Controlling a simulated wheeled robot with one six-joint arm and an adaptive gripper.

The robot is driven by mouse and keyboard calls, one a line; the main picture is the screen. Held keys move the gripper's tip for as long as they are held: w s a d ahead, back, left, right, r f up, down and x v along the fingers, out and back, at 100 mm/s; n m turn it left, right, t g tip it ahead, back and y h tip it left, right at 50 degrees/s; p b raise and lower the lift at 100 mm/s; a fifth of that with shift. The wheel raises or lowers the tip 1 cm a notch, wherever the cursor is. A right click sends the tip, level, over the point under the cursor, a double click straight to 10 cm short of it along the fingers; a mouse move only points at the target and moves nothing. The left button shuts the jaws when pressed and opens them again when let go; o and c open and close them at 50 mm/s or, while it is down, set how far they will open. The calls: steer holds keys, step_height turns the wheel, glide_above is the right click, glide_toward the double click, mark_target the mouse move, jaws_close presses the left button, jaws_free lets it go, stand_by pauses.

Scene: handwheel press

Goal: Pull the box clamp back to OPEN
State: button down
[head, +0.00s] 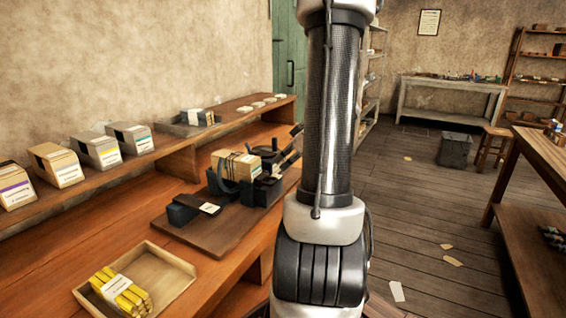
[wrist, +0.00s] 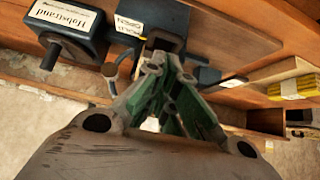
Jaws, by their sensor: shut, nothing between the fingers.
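The clamp fixture stands on a brown board; in the head view it is a dark assembly with a tan strapped box (head: 236,165) in it and a dark block (head: 190,207) with a white label in front. In the wrist view a dark blue block (wrist: 85,48) carries a large name label.
A tray (head: 178,268) with yellow packs lies at the bench's front; it also shows at right in the wrist view (wrist: 275,70). Several boxes (head: 98,148) line the wall shelf. My arm covers the middle of the head view. Floor (head: 420,200) on the right is mostly clear.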

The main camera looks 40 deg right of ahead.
mark_target(265, 177)
steer(key=x, duration=0.7)
steer(key=shift+w+f, duration=0.1)
steer(key=shift+f, duration=0.05)
steer(key=shift+s+d, duration=0.15)
steer(key=shift+s, duration=0.4)
steer(key=shift+s+d, duration=0.2)
steer(key=shift+s, duration=0.4)
